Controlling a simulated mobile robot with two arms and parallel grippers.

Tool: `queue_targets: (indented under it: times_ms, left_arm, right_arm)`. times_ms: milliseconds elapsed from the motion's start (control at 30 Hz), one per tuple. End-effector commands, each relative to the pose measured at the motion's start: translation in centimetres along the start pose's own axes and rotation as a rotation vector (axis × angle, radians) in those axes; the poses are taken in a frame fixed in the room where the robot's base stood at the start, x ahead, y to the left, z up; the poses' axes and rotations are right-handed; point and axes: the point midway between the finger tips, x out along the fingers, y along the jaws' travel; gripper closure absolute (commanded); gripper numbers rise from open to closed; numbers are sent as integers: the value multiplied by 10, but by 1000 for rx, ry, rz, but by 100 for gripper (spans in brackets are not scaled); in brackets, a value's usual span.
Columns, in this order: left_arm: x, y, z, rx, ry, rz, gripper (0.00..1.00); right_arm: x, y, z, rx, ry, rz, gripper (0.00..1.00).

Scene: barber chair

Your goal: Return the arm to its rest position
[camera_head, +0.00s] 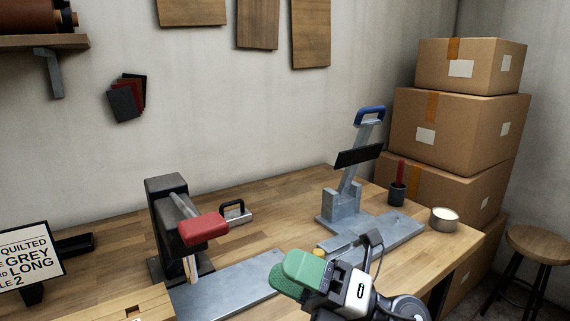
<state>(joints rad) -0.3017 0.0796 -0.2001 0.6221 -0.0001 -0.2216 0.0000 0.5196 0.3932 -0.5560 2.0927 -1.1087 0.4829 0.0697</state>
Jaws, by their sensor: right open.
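My right gripper (290,275) is at the bottom centre of the head view, with green finger pads and a white and dark body. It is open and nothing shows between its fingers. It is in front of the wooden workbench (120,240), and I cannot tell its height above the top. My left gripper is not in view.
A black press with a red handle (202,229) stands left of the gripper on a grey plate. A grey press with a blue handle (370,114) stands behind it. A tin (444,220) and black cup (397,197) are at right. Boxes (455,125) and a stool (540,242) stand beyond.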

Motion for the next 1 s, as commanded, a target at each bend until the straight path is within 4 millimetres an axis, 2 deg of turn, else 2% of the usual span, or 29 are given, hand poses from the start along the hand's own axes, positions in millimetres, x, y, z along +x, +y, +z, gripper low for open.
queue_targets:
  times_ms: [100,167,200,267,367,400,467,500,600,700,800,1000]
  left_arm:
    - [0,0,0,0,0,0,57]
    - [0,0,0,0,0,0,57]
    - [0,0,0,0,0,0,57]
    - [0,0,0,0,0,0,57]
    - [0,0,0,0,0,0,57]
    - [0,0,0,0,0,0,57]
    - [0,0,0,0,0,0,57]
    - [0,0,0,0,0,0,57]
    - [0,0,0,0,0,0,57]
    - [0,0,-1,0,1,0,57]
    - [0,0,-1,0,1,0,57]
    - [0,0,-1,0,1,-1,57]
  right_arm:
    - [-32,-2,26,236,-368,92,44]
    - [-57,-11,38,357,-559,113,44]
    - [-75,-19,44,437,-685,118,44]
    - [-106,-36,48,562,-876,109,44]
    - [-163,-69,38,769,-1189,58,44]
    - [-186,-82,27,853,-1312,25,44]
    - [-220,-102,5,978,-1490,-40,44]
    - [-241,-113,-13,1057,-1602,-92,44]
    - [-282,-131,-62,1229,-1829,-226,44]
    - [-309,-138,-106,1360,-1990,-353,44]
    - [-328,-138,-146,1465,-2112,-473,44]
    - [-350,-126,-214,1639,-2289,-707,44]
